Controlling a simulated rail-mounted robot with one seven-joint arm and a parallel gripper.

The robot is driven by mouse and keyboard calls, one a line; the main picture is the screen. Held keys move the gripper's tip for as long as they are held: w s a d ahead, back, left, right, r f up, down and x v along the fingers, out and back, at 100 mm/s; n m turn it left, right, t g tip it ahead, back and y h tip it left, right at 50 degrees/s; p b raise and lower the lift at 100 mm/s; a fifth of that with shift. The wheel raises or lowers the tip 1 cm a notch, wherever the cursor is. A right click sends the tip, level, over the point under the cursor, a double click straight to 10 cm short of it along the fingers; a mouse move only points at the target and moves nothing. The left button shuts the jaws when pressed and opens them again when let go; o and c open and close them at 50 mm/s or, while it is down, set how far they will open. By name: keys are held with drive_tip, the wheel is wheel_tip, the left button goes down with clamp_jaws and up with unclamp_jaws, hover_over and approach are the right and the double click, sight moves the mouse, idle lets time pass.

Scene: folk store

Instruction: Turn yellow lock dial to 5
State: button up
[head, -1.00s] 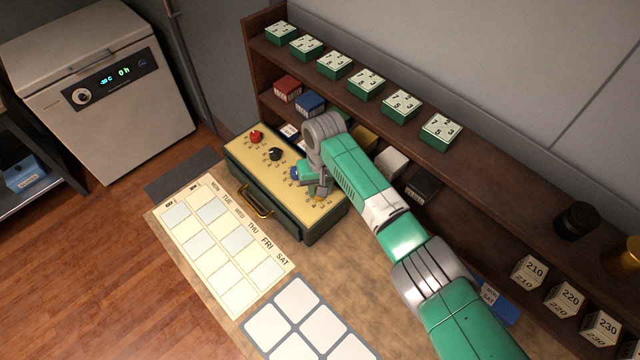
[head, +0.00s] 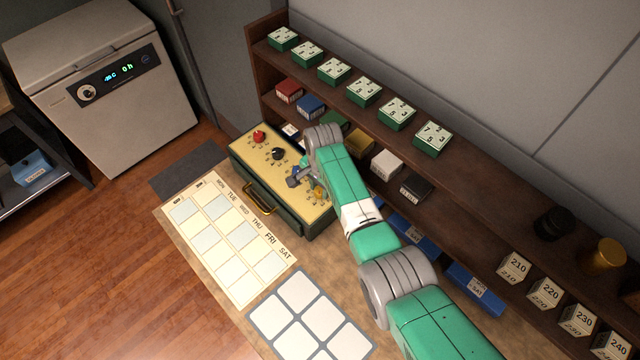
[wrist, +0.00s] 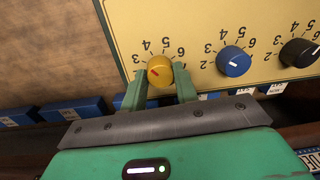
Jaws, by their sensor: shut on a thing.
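The yellow dial (wrist: 164,64) sits at the end of the lock box's yellow panel (wrist: 215,20). It has a short red mark that leans toward the left in the wrist view; its exact number is hard to tell. The dial also shows in the head view (head: 319,191), partly covered by my wrist. My gripper (wrist: 159,82) is shut on the dial, one green finger on each side. The printed numbers around it appear upside down in the wrist view, with 3, 4, 5 and 6 readable.
A blue dial (wrist: 233,61) and a black dial (wrist: 299,53) sit beside the yellow one. A red dial (head: 259,137) is at the far end. The box has a brass handle (head: 259,199) in front. The wooden shelf (head: 460,190) stands close behind my arm.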

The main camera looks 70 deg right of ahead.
sight(320, 191)
drive_tip(key=m, duration=0.5)
drive_tip(key=shift+m, duration=0.3)
drive_tip(key=m, duration=0.5)
drive_tip(key=shift+w+r+m+b, duration=0.1)
drive_tip(key=shift+m+b, duration=0.2)
drive_tip(key=shift+b, duration=0.05)
drive_tip(key=shift+m, duration=0.3)
drive_tip(key=o, duration=1)
drive_tip(key=shift+c, duration=0.2)
wheel_tip(320, 191, up, 8)
drive_tip(key=shift+a+f+p, duration=0.1)
drive_tip(key=shift+a+p, duration=0.05)
drive_tip(key=shift+p, duration=0.25)
